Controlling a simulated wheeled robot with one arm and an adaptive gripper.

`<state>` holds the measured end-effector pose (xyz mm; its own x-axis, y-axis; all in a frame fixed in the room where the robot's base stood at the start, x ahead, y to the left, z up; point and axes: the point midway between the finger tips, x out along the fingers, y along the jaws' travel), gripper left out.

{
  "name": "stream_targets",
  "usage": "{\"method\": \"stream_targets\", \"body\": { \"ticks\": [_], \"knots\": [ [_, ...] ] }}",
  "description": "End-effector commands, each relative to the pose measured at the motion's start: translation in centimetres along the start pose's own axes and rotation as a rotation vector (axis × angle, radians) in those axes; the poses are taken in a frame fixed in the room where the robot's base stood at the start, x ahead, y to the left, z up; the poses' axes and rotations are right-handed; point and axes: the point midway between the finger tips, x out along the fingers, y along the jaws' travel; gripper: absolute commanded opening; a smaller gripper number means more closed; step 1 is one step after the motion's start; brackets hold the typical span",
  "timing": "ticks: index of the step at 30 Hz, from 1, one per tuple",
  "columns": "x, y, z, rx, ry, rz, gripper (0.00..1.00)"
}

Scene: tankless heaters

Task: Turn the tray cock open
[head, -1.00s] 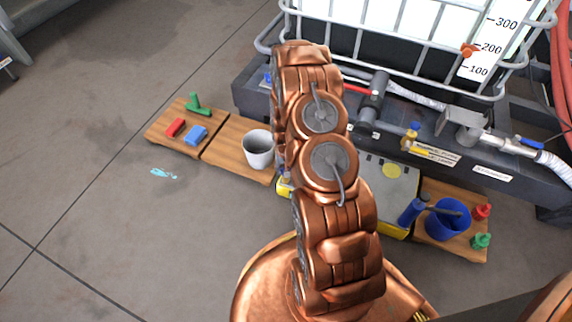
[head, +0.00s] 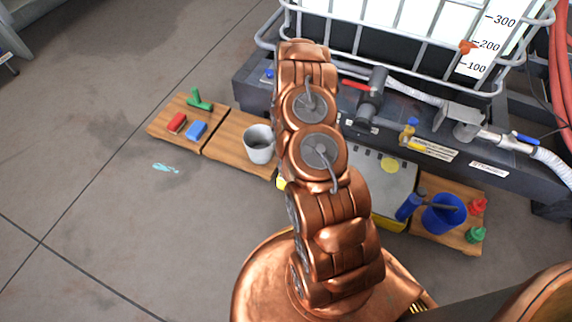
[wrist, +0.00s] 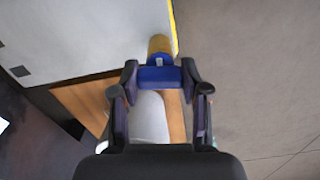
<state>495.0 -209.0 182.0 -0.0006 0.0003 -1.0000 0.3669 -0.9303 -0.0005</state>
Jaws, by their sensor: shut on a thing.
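In the wrist view, my gripper (wrist: 161,78) is shut on a blue piece (wrist: 160,76) held across its fingertips. A brass-coloured cylinder (wrist: 160,47) sits right beyond it; I cannot tell whether they are one part. In the head view, my arm hides the gripper and what it holds. A small brass valve with a blue top (head: 410,131) stands on the front of the dark tray (head: 355,126), well right of my arm. I cannot tell for sure that it is the tray cock.
A grey-white cup (head: 259,145) stands on a wooden board left of my arm and shows between my fingers (wrist: 149,118). A grey and yellow case (head: 381,180) lies to the right. A blue bucket (head: 443,216) stands beyond it.

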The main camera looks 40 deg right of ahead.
Motion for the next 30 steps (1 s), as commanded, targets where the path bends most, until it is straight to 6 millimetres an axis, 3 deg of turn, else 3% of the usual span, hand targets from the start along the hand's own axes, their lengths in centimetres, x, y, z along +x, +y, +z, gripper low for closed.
{"method": "stream_targets", "body": {
  "ticks": [12, 27, 28, 30],
  "knots": [
    [0.01, 0.11, -0.18, -0.166, 0.004, 0.004, 0.11],
    [-0.03, 0.12, -0.16, -0.184, 0.004, 0.004, 0.11],
    [-0.03, 0.12, -0.16, -0.184, 0.004, 0.004, 0.46],
    [-0.03, 0.11, -0.14, -0.183, 0.003, 0.003, 0.54]
  ]
}}
